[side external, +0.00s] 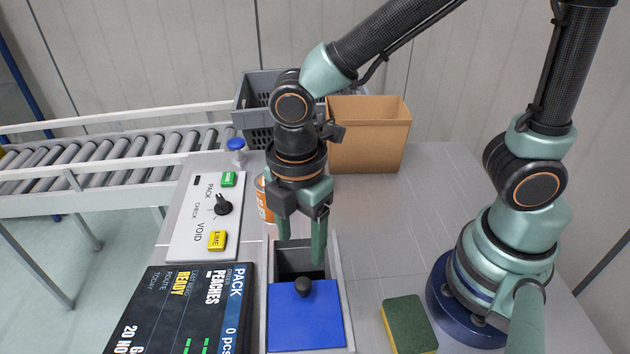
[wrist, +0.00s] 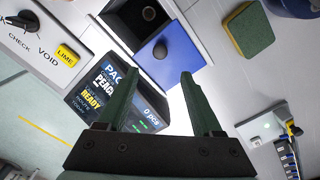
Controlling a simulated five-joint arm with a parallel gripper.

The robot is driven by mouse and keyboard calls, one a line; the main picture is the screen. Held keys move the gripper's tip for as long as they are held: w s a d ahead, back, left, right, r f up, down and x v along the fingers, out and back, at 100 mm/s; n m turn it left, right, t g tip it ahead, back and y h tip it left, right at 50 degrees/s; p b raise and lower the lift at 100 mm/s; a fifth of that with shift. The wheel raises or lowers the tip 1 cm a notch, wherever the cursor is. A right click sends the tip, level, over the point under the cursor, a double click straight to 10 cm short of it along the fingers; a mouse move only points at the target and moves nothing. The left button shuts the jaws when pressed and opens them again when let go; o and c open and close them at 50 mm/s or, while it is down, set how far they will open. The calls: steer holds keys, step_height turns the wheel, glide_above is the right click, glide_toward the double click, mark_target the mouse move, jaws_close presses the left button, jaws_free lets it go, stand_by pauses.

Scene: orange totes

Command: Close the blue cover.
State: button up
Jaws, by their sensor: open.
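The blue cover (side external: 308,328) lies flat over the near part of a grey recessed box (side external: 337,284). The far part of the box is open and dark inside. A black knob (side external: 303,287) stands on the cover near its far edge. The cover also shows in the wrist view (wrist: 180,48), with its knob (wrist: 160,51) ahead of the fingers. My gripper (side external: 301,248) points down with its fingers apart and empty, above the open part of the box, behind the knob. In the wrist view the fingers (wrist: 160,80) are spread.
A control panel (side external: 190,240) with a black dial and a display screen (side external: 160,320) lie to the left. A green-yellow sponge (side external: 408,325) is at the right. An orange-and-white can (side external: 265,203) stands behind my gripper. A cardboard box (side external: 370,140) and a grey crate (side external: 250,100) stand farther back.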

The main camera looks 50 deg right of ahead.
mark_target(303, 283)
step_height(303, 283, down, 10)
steer(key=shift+f, duration=0.25)
stand_by(0.4)
jaws_close()
stand_by(1.2)
